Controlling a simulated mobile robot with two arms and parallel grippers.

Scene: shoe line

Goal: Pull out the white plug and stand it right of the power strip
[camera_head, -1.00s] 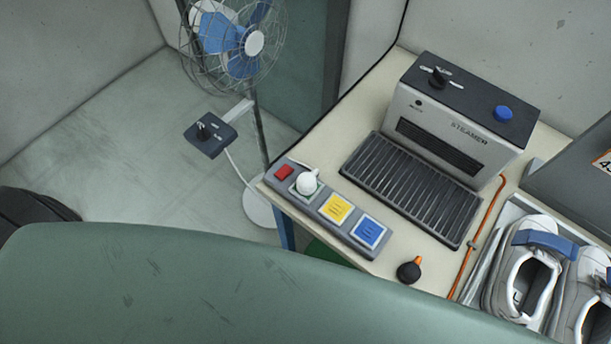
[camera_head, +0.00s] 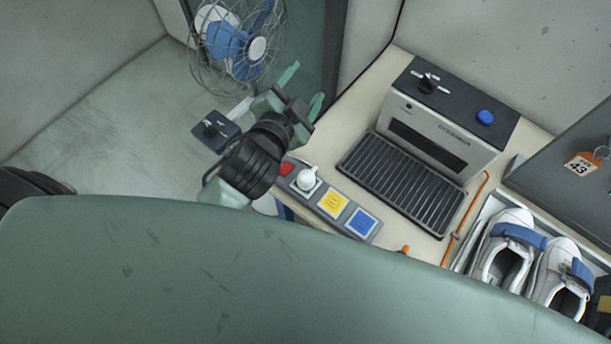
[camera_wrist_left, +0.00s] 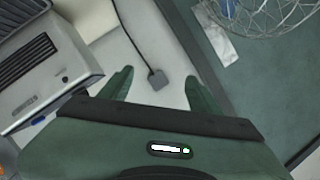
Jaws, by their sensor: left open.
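The white plug (camera_head: 307,180) sits upright in the grey power strip (camera_head: 346,211), beside the red switch at the strip's far left end. The strip lies along the left front edge of the table and also has a yellow cover and a blue cover. My left gripper (camera_head: 303,90) is open and empty, beyond the table's left corner, up and away from the plug. The plug and strip are not visible there. My right gripper is not in view.
A steamer (camera_head: 440,125) with a black grille stands right of the strip. Bare tabletop (camera_head: 318,148) lies between them. A fan (camera_head: 240,45) stands at the left. White shoes (camera_head: 505,250) sit at the lower right. A green surface (camera_head: 240,270) hides the table's front.

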